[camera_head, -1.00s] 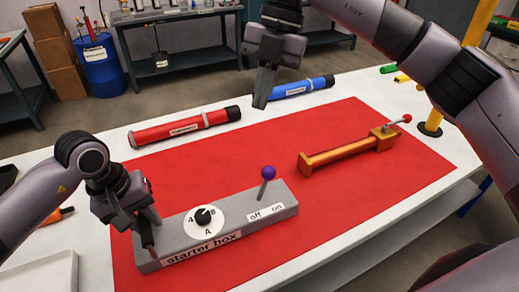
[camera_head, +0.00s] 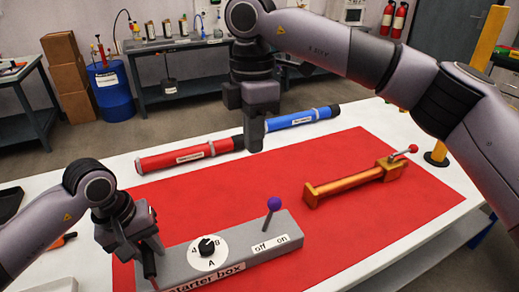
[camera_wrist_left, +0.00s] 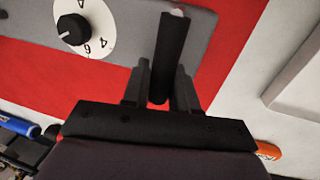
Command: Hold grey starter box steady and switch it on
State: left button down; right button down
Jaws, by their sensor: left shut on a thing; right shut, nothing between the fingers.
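The grey starter box (camera_head: 185,268) lies on the red mat at the front, with a black dial (camera_head: 207,246) and "off" and "on" labels. Its purple-ball lever (camera_head: 274,204) stands nearly upright, leaning slightly right, behind the labels. My left gripper (camera_head: 149,262) is at the box's left end. In the left wrist view its fingers (camera_wrist_left: 160,85) close around a black upright rod (camera_wrist_left: 169,55) over the box's end, apparently its handle; the rod's joint to the box is hidden. My right gripper (camera_head: 254,138) is shut and empty, pointing down above and behind the lever, apart from it.
A red tube (camera_head: 180,158) and a blue tube (camera_head: 300,117) lie end to end behind. An orange bar device (camera_head: 345,182) with a red-knobbed lever lies on the mat at right. The mat (camera_head: 330,240) right of the box is clear.

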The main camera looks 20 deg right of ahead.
send_over(269, 216)
jog(key=w+a, duration=0.2)
jog(key=a, duration=0.1)
notch_tip(269, 216, down, 8)
jog(key=d+f, duration=0.1)
jog(key=s+d+f, duration=0.1)
jog(key=f, duration=0.1)
jog(key=shift+d+f, duration=0.25)
jog(key=shift+d, duration=0.15)
jog(key=shift+d+f+y, duration=0.3)
jog(key=shift+d+y, duration=0.15)
jog(key=shift+d, duration=0.15)
jog(key=shift+d+f+y, duration=0.25)
jog(key=shift+d+y, duration=0.2)
jog(key=shift+d, duration=0.15)
jog(key=shift+a+f, duration=0.1)
